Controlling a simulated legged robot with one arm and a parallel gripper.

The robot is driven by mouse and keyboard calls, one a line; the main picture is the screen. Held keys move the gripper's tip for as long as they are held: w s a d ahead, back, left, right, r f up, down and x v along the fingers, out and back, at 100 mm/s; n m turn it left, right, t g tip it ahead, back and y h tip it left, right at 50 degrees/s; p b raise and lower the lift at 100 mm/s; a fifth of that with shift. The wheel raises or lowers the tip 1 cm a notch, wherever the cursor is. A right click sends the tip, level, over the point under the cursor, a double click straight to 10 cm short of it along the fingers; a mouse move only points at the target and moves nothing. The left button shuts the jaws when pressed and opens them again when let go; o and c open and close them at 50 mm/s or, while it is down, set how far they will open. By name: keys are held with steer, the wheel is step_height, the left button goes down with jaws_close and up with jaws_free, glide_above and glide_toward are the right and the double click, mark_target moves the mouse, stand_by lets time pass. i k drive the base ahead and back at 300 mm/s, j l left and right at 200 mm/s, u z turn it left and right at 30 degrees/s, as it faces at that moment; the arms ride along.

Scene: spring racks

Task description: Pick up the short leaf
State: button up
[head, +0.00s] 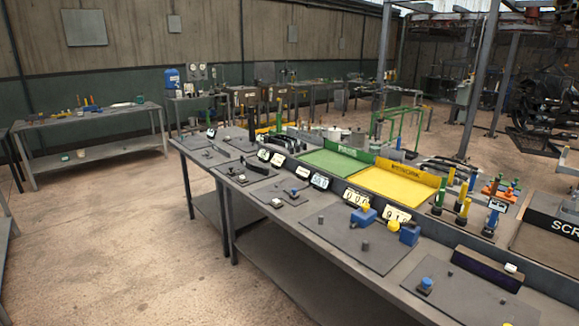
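I cannot tell for sure which piece is the short leaf. A small dark curved piece (262,168) lies on a grey plate on the left part of the long bench (290,218). Longer dark curved strips (452,168) lie behind the yellow tray, partly hidden by its back panel. My gripper does not show in the head view.
A green tray (335,163) and a yellow tray (397,184) lie on the bench, with a dark box lettered "SCR" (552,222) at right. Number cards, blue blocks (409,235) and coloured tools stand nearby. Another bench (95,117) is at left; open floor (120,235) lies between.

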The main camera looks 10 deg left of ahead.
mark_target(267, 139)
steer(key=i+j+u, duration=0.5)
steer(key=u, duration=0.35)
steer(key=i+u, duration=0.4)
steer(key=i+j+z, duration=0.15)
steer(key=i+z, duration=0.25)
steer(key=i, duration=0.2)
steer(key=i+j+z, duration=0.45)
steer(key=i, duration=0.15)
steer(key=i+j+z, duration=0.8)
steer(key=i+j, duration=0.15)
steer(key=j, duration=0.25)
